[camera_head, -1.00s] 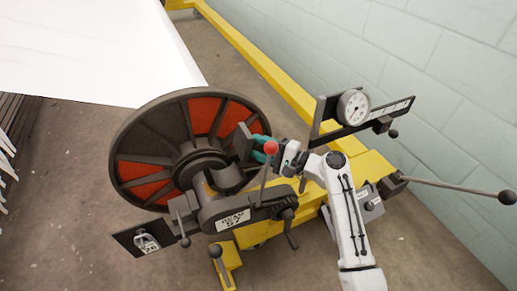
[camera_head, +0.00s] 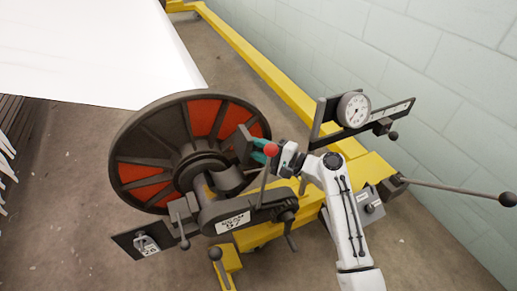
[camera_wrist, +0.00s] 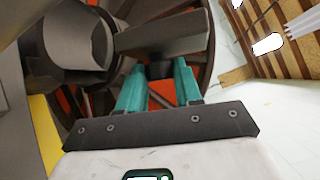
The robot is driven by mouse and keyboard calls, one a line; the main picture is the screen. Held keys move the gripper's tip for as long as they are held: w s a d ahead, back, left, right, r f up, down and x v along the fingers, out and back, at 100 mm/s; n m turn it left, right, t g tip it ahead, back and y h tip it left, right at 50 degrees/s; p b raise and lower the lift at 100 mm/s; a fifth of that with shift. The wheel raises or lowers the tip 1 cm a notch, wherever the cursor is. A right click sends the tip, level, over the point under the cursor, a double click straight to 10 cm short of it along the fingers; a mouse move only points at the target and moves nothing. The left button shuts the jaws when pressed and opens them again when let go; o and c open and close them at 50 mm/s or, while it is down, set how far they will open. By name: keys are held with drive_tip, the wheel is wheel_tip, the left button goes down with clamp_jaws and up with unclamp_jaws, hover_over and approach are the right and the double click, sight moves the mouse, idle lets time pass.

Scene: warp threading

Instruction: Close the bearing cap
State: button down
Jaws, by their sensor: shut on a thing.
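The bearing cap (camera_head: 244,145) is a dark grey piece raised at the right of the beam hub, above the open bearing seat (camera_head: 228,181). My gripper (camera_head: 256,151) has teal fingers and comes from the right. In the wrist view, its fingers (camera_wrist: 160,75) are shut on a dark, stubby end of the cap, and the cap's grey arm (camera_wrist: 165,36) runs above them. The seat is part of the dark bearing housing (camera_head: 212,209). The exact contact at the fingertips is partly hidden in the head view.
A large beam flange (camera_head: 135,140) with red panels stands behind the bearing. A dial gauge (camera_head: 354,109) and long handle (camera_head: 460,188) lie to the right. The yellow frame (camera_head: 265,70) runs behind.

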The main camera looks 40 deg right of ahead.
sight(245, 150)
drive_tip(key=a+r+p, duration=0.1)
drive_tip(key=p, duration=0.1)
drive_tip(key=a+n+p, duration=0.1)
drive_tip(key=p, duration=0.1)
drive_tip(key=shift+w+a+r+g, duration=0.2)
drive_tip(key=shift+w+r+g, duration=0.1)
drive_tip(key=shift+r+g, duration=0.1)
drive_tip(key=shift+w+a+n+g+h+p, duration=0.15)
drive_tip(key=shift+a+n+g+h+p, duration=0.3)
drive_tip(key=shift+p, duration=0.55)
drive_tip(key=shift+w+a+f, duration=0.1)
drive_tip(key=shift+a+f, duration=0.05)
drive_tip(key=shift+a, duration=0.2)
drive_tip(key=c, duration=1)
unclamp_jaws()
drive_tip(key=shift+c, duration=0.2)
